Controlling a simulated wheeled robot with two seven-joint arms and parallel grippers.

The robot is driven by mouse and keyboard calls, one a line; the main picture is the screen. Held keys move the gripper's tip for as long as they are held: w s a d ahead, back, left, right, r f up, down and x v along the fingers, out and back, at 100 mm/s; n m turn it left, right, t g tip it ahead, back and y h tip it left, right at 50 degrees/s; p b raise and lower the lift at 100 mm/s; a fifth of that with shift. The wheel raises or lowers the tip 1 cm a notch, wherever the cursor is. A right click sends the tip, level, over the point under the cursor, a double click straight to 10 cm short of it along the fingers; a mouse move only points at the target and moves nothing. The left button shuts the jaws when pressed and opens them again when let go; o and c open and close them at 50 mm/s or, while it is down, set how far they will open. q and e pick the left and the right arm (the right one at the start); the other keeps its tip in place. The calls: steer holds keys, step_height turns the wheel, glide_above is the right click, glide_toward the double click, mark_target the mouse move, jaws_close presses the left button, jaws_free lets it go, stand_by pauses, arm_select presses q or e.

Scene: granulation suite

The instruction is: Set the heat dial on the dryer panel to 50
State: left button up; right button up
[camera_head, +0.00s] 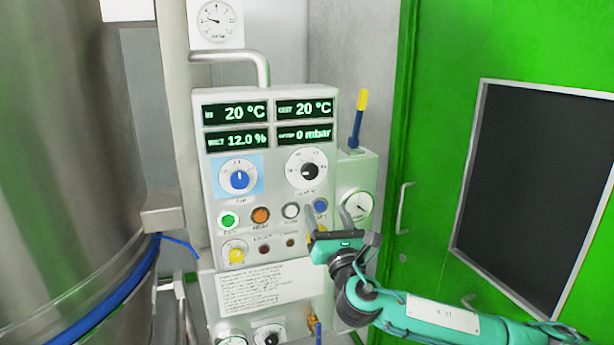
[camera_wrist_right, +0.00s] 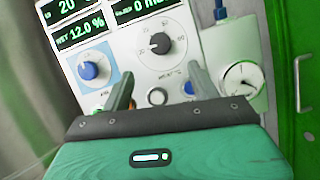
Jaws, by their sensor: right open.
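The dryer panel (camera_head: 262,185) is a pale upright box with green digital displays. The heat dial (camera_head: 308,171) looks to be the black knob on a white scale at the upper right. It also shows in the right wrist view (camera_wrist_right: 159,44), with its numbers too small to read surely. A blue knob (camera_head: 239,180) on a light blue plate sits to its left. My right gripper (camera_head: 326,214) is open and empty, below the black dial and in front of the button row. In the right wrist view its fingers (camera_wrist_right: 158,88) point up toward the dial, apart from it.
Green, orange, white and blue buttons (camera_head: 260,215) line the panel below the dials. A yellow knob (camera_head: 236,254) is lower left. A yellow-tipped blue lever (camera_head: 358,118) and a gauge (camera_head: 358,206) stand at the right. A steel vessel (camera_head: 75,190) fills the left; a green door (camera_head: 440,190) is right.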

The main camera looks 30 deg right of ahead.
mark_target(311, 173)
steer(key=p+x, duration=0.3)
steer(key=x, duration=0.8)
steer(key=shift+w+r+p, duration=0.1)
steer(key=shift+r+p, duration=0.05)
steer(key=shift+p, duration=0.25)
steer(key=shift+w+d+r, duration=0.1)
steer(key=shift+w+d, duration=0.1)
steer(key=shift+w, duration=0.35)
steer(key=c, duration=1)
steer(key=shift+o, duration=0.2)
